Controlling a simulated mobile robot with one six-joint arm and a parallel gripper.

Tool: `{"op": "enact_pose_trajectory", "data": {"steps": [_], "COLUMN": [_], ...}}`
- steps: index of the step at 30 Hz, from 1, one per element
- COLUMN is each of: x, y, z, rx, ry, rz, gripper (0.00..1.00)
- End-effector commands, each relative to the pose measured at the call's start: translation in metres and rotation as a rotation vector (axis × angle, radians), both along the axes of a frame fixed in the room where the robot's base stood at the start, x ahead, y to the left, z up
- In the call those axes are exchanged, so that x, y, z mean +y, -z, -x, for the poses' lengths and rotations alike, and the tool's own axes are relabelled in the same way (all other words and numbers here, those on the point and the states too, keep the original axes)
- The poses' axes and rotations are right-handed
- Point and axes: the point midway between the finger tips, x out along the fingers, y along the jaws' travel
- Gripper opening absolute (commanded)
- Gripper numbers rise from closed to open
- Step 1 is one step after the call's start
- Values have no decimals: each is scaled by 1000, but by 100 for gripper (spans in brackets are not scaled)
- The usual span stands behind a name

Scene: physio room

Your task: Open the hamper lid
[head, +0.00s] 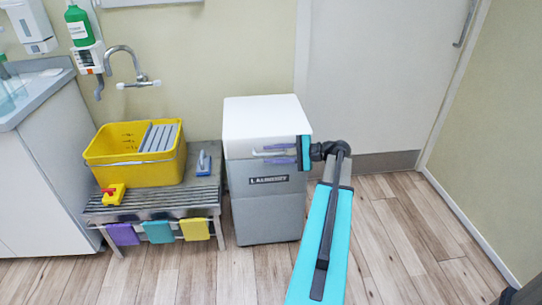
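The hamper (262,205) is a grey box with a dark laundry label on its front. Its white lid (262,110) lies flat and closed on top. My gripper (264,153) is at the upper front of the hamper, just below the lid's front edge, reaching in from the right. Its two purple-grey fingers point left, one above the other, with a pale bar, perhaps a handle, between them. Whether they touch or grip this bar cannot be made out.
A slatted metal bench (160,203) stands close on the hamper's left, with a yellow bucket (132,172) and a blue-grey brush (204,163) on it. A white door (375,75) is behind on the right. The wooden floor (410,240) on the right is clear.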

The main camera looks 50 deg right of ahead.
Motion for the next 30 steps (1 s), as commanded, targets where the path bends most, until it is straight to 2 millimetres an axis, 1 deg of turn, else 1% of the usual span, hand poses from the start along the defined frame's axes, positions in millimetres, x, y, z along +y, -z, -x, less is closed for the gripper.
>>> {"op": "enact_pose_trajectory", "data": {"steps": [4,12,13,18,30], "x": [3,3,3,3,4], "y": [2,2,2,2,-1], "z": [-5,-6,-6,-5,-6], "rx": [0,0,-1,0,3], "ry": [0,0,1,1,-1], "rz": [0,0,0,0,-2], "gripper": [29,29,28,0,0]}}
